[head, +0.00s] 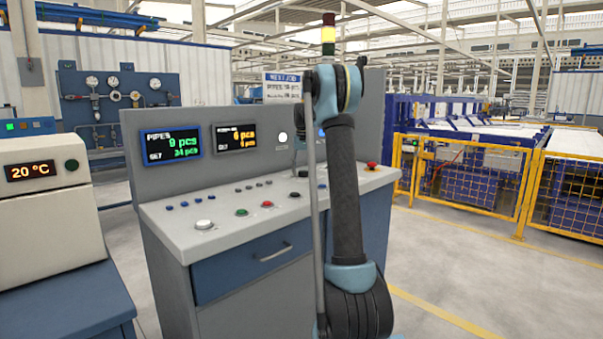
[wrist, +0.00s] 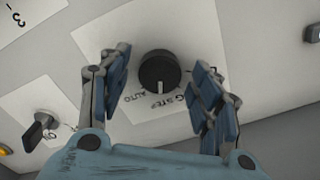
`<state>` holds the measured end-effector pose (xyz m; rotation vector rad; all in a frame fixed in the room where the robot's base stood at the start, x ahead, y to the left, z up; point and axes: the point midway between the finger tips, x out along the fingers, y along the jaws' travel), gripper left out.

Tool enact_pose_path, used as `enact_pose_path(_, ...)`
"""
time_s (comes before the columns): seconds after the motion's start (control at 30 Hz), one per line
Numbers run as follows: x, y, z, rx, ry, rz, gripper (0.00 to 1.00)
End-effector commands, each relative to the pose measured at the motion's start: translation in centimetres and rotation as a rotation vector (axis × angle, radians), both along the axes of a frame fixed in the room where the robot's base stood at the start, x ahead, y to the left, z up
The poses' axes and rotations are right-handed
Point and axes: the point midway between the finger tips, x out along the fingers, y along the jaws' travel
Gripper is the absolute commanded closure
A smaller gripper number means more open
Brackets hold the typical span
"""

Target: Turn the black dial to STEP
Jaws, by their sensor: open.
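The black dial (wrist: 159,71) sits on a white label plate (wrist: 192,28) on the grey panel in the wrist view. Its white mark points down in the picture, toward the printed AUTO and STEP words.
Another black switch (wrist: 36,132) is on a label at the lower left of the wrist view, near my left finger. In the head view the grey console (head: 165,214) carries several buttons, a red mushroom button (head: 372,165) and displays. A yellow fence (head: 480,170) stands at right.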

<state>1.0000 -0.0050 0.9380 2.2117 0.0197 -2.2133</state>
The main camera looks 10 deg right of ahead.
Motion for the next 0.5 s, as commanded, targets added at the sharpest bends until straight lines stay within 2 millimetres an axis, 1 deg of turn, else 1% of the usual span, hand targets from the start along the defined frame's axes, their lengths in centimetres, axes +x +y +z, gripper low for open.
enact_pose_path(0.17, 0.0, 0.0, 1.3, 0.0, 0.0, 0.0, 0.42)
enact_pose_path(0.27, 0.0, 0.0, 2.9, 0.0, 0.0, 0.0, 0.42)
enact_pose_path(0.5, 0.0, 0.0, 7.5, 0.0, 0.001, 0.0, 0.42)
